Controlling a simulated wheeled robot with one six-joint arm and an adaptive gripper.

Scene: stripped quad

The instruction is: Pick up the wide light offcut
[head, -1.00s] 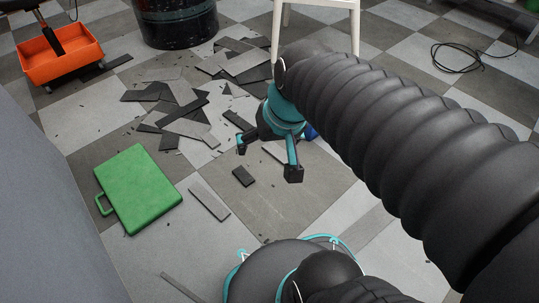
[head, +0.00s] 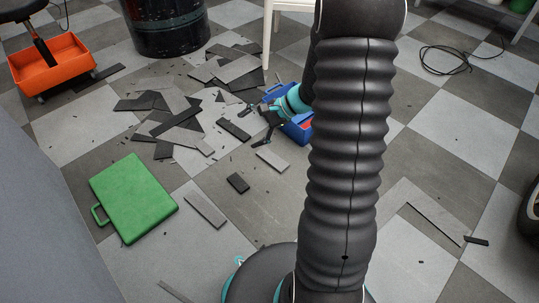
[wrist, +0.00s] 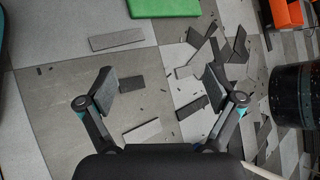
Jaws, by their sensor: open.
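Two loose light grey offcuts lie flat on the floor. One (head: 272,159) is short and broad for its length, near my gripper; it also shows in the wrist view (wrist: 142,131), low between the fingers. The other (head: 205,210) is longer, beside the green case, and shows at the upper left of the wrist view (wrist: 117,40). I cannot tell for sure which is the wide one. My gripper (head: 256,127) is open and empty above the floor, its fingers spread wide in the wrist view (wrist: 160,90). My arm hides floor to its right.
Dark offcuts (head: 237,183) (head: 234,129) lie close by. A heap of mixed scraps (head: 180,122) is to the left. A blue crate (head: 300,131) stands just behind my gripper. A green case (head: 133,197), an orange bin (head: 50,62), a black drum (head: 165,28) and a white chair (head: 268,35) stand around.

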